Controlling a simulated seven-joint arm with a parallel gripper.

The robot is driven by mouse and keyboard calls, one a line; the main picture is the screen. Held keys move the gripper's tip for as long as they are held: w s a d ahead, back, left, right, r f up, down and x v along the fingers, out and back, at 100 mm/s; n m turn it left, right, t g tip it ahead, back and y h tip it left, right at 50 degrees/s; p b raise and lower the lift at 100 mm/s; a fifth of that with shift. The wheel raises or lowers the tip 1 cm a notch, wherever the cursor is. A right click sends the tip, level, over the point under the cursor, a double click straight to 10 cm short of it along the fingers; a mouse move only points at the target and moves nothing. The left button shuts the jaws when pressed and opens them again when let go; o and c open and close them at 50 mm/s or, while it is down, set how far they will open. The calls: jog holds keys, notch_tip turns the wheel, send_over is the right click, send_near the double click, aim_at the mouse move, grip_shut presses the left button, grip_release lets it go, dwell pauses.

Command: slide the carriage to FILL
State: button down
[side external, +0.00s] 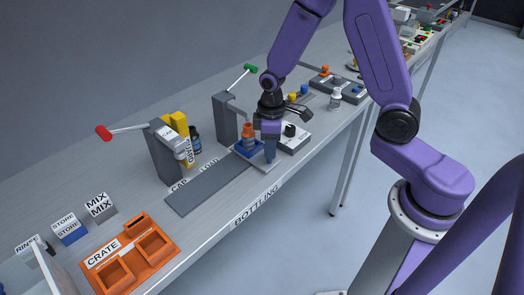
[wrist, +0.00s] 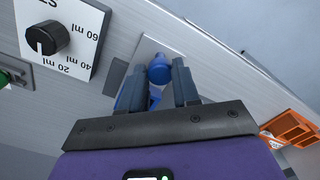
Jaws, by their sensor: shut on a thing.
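The carriage (side external: 240,152) is a blue tray with an orange-topped item on it, at the far right end of the grey track (side external: 205,188). The track carries the words CAP and LOAD; I cannot read a FILL label. My gripper (side external: 270,158) points down at the carriage's front side. In the wrist view, my gripper (wrist: 158,78) is shut on a round blue knob (wrist: 160,70), which sits between the two fingers. The knob seems to belong to the carriage. Its lower part and most of the carriage are hidden there.
A grey post with a green-tipped lever (side external: 225,120) stands behind the carriage. Another with a red-tipped lever (side external: 165,152) stands left. A white dial box (wrist: 65,40) is close to my gripper. An orange crate (side external: 155,268) is front left. The track left of the carriage is clear.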

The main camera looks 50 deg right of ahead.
jog(key=shift+d, duration=0.3)
jog(key=c, duration=0.8)
grip_release()
jog(key=shift+a+r, duration=0.1)
jog(key=shift+r, duration=0.3)
notch_tip(320, 180, up, 17)
jog(key=shift+f, duration=0.2)
